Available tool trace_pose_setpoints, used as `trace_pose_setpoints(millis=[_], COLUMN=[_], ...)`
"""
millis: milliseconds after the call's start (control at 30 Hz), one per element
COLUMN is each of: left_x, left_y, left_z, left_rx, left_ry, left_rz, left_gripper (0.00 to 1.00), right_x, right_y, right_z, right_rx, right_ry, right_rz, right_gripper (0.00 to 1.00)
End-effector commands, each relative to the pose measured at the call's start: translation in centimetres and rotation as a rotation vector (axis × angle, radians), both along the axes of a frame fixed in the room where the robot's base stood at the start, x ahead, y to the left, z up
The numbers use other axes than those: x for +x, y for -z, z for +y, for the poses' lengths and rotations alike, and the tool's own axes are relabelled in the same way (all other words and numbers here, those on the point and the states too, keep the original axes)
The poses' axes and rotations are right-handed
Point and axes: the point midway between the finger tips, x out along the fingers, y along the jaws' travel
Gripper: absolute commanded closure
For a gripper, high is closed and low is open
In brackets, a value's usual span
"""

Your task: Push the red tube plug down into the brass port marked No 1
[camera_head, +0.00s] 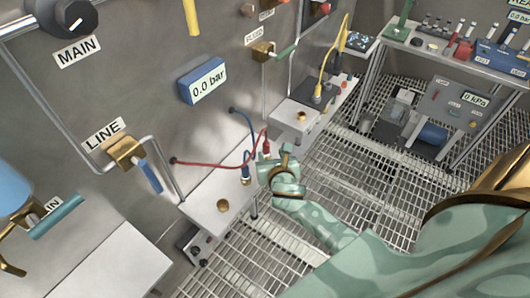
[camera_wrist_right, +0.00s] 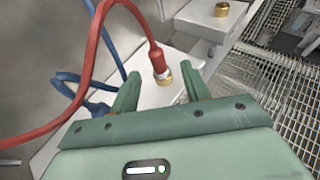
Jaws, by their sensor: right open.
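The red tube plug (camera_wrist_right: 157,60) sits at the end of a red tube. In the right wrist view it stands, slightly tilted, at the mouth of a brass port (camera_wrist_right: 164,78); I cannot tell how deep it sits. No marking on the port is readable. My right gripper (camera_wrist_right: 162,74) is open, its fingers on either side of the plug's line and apart from it. In the head view the red plug (camera_head: 266,146) shows just above my right gripper (camera_head: 268,160), which partly hides the port. My left gripper is not in view.
A blue plug (camera_head: 246,168) on a blue tube stands in a neighbouring brass port. A bare brass fitting (camera_head: 222,205) is on the white shelf (camera_head: 200,200), another (camera_head: 301,116) on the block behind. The red tube (camera_head: 215,164) loops to the wall. Grating floor lies right.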

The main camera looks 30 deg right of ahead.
Motion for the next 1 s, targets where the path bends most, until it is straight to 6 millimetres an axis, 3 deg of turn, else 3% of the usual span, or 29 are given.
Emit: trace_pose_setpoints(millis=[500,800,967,1000], left_x=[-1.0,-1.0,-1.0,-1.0], left_y=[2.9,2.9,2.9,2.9], left_z=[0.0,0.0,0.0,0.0], left_rx=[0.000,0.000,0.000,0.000], left_ry=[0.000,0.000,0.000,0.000], left_rz=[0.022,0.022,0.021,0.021], left_gripper=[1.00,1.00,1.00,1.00], right_x=[5.7,6.3,6.3,6.2], right_y=[2.9,2.8,2.8,2.8], right_z=[-1.9,-2.1,-2.1,-2.1], right_rx=[0.003,0.003,0.003,0.003], right_ry=[0.001,-0.001,-0.001,-0.001], right_rz=[0.002,0.001,0.001,0.001], right_gripper=[0.53,0.53,0.98,1.00])
